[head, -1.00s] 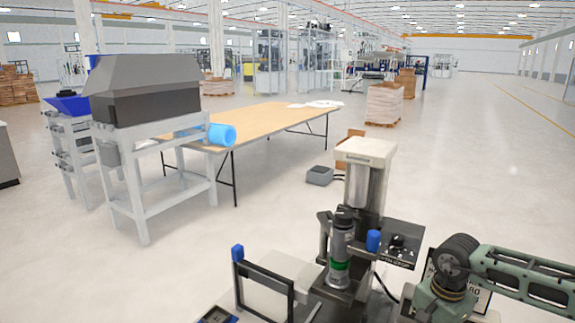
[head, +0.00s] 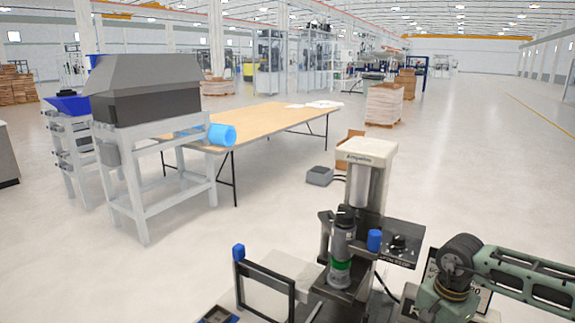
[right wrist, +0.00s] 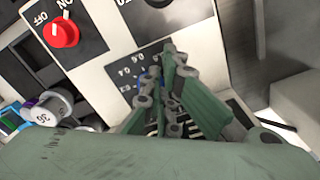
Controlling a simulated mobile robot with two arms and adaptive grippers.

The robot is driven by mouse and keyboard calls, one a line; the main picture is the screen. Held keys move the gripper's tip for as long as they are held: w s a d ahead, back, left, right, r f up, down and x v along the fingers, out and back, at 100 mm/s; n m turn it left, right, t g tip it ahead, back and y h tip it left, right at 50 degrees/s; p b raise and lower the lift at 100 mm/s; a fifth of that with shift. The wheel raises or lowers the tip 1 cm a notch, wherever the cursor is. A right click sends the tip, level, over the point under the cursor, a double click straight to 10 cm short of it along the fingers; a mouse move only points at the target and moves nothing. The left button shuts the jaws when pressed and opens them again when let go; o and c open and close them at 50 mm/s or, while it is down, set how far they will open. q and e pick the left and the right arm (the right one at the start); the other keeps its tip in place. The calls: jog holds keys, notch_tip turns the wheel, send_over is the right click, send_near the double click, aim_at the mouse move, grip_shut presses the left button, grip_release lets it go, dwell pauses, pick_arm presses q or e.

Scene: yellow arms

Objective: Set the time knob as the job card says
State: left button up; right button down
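In the right wrist view my right gripper (right wrist: 160,78) has its green fingers up against a dark dial plate (right wrist: 128,72) with small white numbers. The fingers cover most of this dial. A small patch of blue shows beside the fingertips, but I cannot tell whether it is the time knob or whether they hold it. A red knob (right wrist: 62,33) with ON and OFF marks sits on the plate at the upper left. In the head view my green right arm reaches in from the right, and its fingers are hidden. My left gripper is in neither current view. I cannot make out a readable job card.
The press column (head: 368,155) stands beyond my right arm, with a dark cylinder (head: 342,245) before it. A dark panel with a knob (head: 400,241) sits beside the column. A black frame (head: 265,288) stands in front.

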jog(key=shift+s+d+f, duration=0.45)
jog(key=shift+s+f, duration=0.1)
jog(key=shift+s, duration=0.2)
jog(key=shift+s+d+b, duration=0.15)
jog(key=shift+s+b, duration=0.1)
jog(key=shift+b, duration=0.1)
jog(key=shift+s+d+r, duration=0.1)
jog(key=shift+s+d, duration=0.1)
jog(key=shift+d, duration=0.05)
jog(key=shift+s+a, duration=0.25)
notch_tip(320, 180, up, 6)
jog(key=p, duration=0.3)
jog(key=shift+f, duration=0.25)
jog(key=shift+w+r, duration=0.2)
jog(key=shift+r, duration=0.2)
jog(key=shift+w, duration=0.1)
